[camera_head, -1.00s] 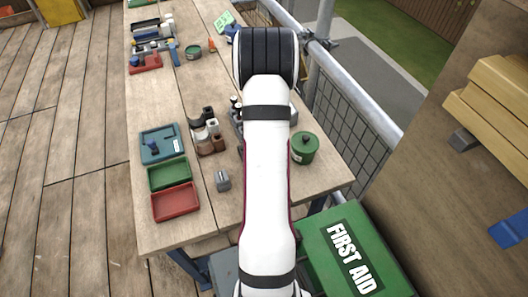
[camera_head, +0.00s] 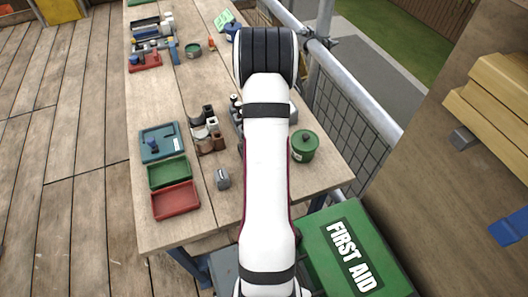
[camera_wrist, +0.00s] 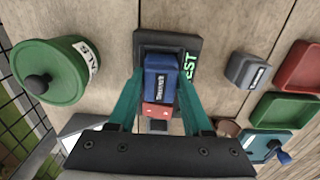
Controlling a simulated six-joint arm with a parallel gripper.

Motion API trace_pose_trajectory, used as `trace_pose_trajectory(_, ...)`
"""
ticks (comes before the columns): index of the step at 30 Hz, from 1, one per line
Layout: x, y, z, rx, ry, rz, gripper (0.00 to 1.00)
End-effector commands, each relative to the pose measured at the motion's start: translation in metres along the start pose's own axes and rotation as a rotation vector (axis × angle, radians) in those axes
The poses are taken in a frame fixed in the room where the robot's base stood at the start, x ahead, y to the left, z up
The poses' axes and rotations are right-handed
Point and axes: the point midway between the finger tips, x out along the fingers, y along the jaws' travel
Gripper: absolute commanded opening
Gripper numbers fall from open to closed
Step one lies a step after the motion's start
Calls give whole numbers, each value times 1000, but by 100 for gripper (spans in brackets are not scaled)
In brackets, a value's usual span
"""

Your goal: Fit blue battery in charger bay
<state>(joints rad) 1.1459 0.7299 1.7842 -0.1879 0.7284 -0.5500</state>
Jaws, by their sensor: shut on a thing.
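In the wrist view my gripper (camera_wrist: 160,77) has teal fingers shut on the two sides of a blue battery (camera_wrist: 160,88) with a printed label. The battery is over the dark charger (camera_wrist: 190,43), which has green lettering reading "EST". The dark housing shows around the battery's far end. I cannot tell how deep the battery sits in the bay. A red part (camera_wrist: 157,109) shows just below the battery, between the fingers. In the head view my arm hides the gripper, the battery and the charger.
A green lidded pot (camera_head: 304,146) stands right of my arm. A grey labelled block (camera_head: 222,178) and a red tray (camera_head: 175,201), green tray (camera_head: 168,173) and teal tray (camera_head: 161,143) lie to the left. Brown curved pieces (camera_head: 211,146) lie beside the arm.

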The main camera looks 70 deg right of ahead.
Motion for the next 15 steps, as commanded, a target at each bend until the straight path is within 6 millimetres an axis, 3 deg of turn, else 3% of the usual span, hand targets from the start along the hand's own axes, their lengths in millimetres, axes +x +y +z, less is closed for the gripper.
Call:
trace_pose_trajectory(12,2,0,0,0,1,0,0)
trace_pose_trajectory(13,2,0,0,0,1,0,53)
trace_pose_trajectory(15,2,0,0,0,1,0,66)
